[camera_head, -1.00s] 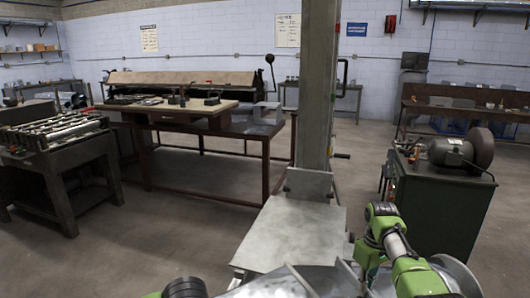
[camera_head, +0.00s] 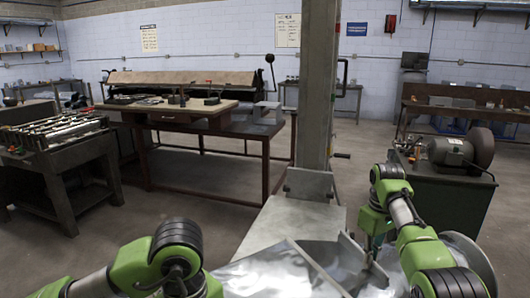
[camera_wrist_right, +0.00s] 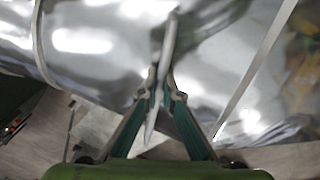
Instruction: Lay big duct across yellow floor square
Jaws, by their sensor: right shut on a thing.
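The big duct (camera_head: 270,272) is a shiny sheet-metal piece at the bottom of the head view, in front of me, cut off by the frame edge. My right gripper (camera_head: 373,248) is at its upper right part, pointing down. In the right wrist view the right gripper (camera_wrist_right: 160,88) is shut on a thin raised metal edge of the duct (camera_wrist_right: 95,40). My left arm reaches in at lower left beside the duct, but its gripper is out of view. I cannot make out the yellow floor square in the head view.
A machine with a grey post (camera_head: 318,100) and flat plate stands straight ahead, close to the duct. A bench grinder (camera_head: 455,150) on a cabinet is at right. A workbench (camera_head: 190,120) and a rack table (camera_head: 55,150) are at left. Open floor shows between them.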

